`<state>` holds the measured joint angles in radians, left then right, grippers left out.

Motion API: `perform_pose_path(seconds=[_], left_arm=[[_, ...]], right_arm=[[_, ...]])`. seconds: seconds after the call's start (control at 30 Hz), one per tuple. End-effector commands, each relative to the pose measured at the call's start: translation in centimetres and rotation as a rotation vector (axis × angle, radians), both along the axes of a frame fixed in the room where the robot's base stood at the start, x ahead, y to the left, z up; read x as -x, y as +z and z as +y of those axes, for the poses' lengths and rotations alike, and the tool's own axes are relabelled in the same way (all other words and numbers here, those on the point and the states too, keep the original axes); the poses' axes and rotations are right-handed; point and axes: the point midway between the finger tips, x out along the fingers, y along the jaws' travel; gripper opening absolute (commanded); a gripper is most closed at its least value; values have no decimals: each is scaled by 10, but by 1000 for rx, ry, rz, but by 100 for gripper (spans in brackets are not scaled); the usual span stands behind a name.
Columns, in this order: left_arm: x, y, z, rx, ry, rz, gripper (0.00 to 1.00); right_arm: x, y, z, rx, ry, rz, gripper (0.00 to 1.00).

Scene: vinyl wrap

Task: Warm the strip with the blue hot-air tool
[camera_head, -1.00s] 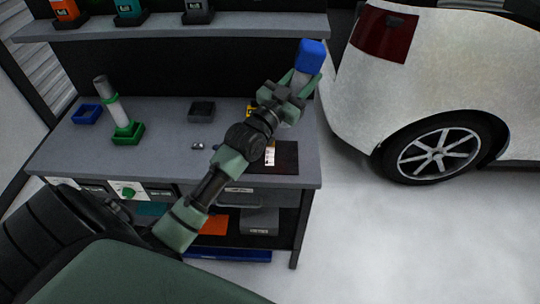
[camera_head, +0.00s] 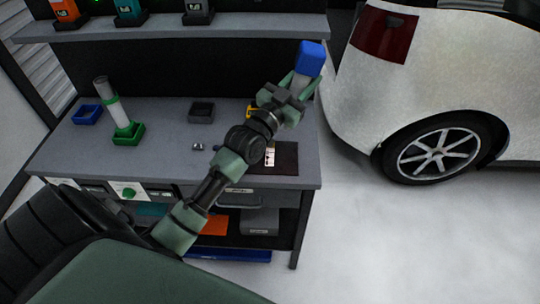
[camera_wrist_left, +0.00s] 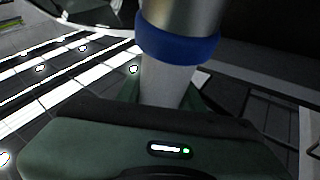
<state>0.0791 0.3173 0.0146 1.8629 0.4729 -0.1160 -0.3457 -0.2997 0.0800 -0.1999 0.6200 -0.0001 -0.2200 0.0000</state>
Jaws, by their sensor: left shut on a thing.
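My left gripper (camera_head: 296,84) is shut on the blue hot-air tool (camera_head: 310,58), held up beyond the right end of the workbench, close to the white car. In the head view its blue end points up. In the left wrist view the tool (camera_wrist_left: 178,48) shows a metal end, a blue ring and a pale body between the fingers. A small white strip (camera_head: 270,156) with dark marks lies on a dark mat (camera_head: 285,158) on the bench, partly hidden by my left arm; I cannot tell whether it is the task's strip. My right gripper is not in view.
The workbench (camera_head: 170,155) carries a grey tool in a green holder (camera_head: 128,134), an empty blue tray (camera_head: 87,115) and a dark tray (camera_head: 202,112). A shelf (camera_head: 180,33) holds several coloured containers. The white car (camera_head: 440,80) stands at right; the floor before it is clear.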

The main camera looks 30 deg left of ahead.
Motion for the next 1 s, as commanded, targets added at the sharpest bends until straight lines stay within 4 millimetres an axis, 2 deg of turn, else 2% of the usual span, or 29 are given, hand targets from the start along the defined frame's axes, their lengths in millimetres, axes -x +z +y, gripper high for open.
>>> perform_pose_path(seconds=[0.03, 0.2, 0.5, 0.7, 0.8, 1.0], left_arm=[[8, 12, -5, 4, -2, -5, 0], [46, 28, -28, 5, -1, -3, 0], [116, 47, -70, 6, 0, -1, 0], [160, 59, -98, 6, 0, -2, 0], [176, 62, -107, 4, 1, -3, 0], [184, 63, -112, 1, 1, -7, 0]], right_arm=[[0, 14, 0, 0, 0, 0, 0], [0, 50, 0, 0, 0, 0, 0], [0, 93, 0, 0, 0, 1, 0], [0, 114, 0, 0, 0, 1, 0], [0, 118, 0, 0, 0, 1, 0], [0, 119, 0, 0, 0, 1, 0]])
